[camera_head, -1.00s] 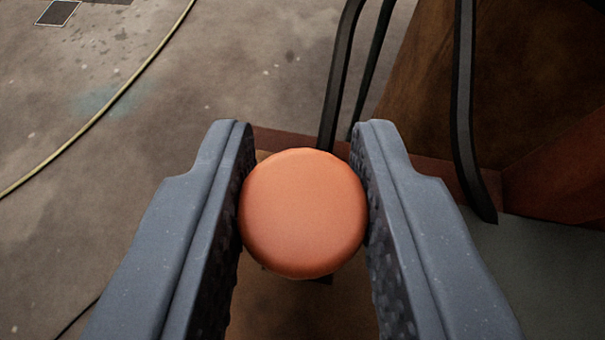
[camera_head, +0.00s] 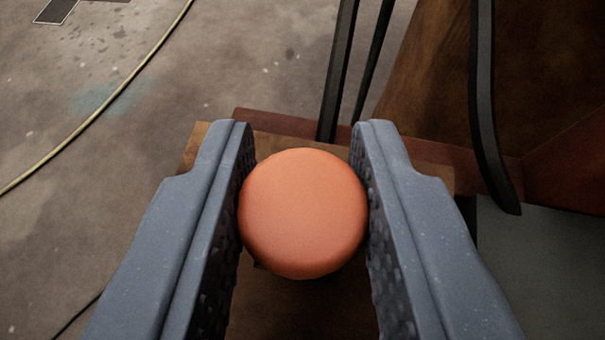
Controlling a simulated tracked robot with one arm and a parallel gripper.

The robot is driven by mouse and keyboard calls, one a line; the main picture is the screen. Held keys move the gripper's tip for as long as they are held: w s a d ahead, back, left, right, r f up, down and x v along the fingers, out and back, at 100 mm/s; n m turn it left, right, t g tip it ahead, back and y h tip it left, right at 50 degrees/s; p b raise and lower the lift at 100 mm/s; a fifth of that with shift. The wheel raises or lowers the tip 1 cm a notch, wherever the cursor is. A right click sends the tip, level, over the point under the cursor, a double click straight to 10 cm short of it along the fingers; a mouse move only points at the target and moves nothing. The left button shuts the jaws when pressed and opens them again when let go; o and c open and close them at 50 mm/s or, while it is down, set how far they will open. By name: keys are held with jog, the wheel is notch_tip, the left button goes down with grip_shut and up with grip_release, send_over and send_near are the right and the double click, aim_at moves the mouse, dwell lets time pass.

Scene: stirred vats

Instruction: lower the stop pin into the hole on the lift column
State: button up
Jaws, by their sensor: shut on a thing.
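My gripper (camera_head: 303,205) is shut on the stop pin (camera_head: 303,213), which shows from above as a round orange head between the two grey finger pads. The pin's shaft is hidden under its head. Below the pin lies a brown surface (camera_head: 300,308), perhaps the top of the lift column; its edges show to the left of and behind the fingers. No hole is visible; the pin head and fingers cover much of that surface. I cannot tell whether the pin touches anything below.
Black bars (camera_head: 338,75) rise behind the gripper, and another black bar (camera_head: 487,110) stands at the right. A large brown structure (camera_head: 430,80) fills the upper right. A yellow hose (camera_head: 110,100) lies on the open concrete floor (camera_head: 240,60) at the left.

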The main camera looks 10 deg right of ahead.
jog(key=shift+f, duration=0.35)
jog(key=o, duration=1)
jog(key=shift+o, duration=0.2)
jog(key=b+v, duration=0.1)
jog(key=v, duration=1.2)
jog(key=shift+s+b, duration=0.35)
jog(key=shift+a+r, duration=0.15)
jog(key=shift+r, duration=0.05)
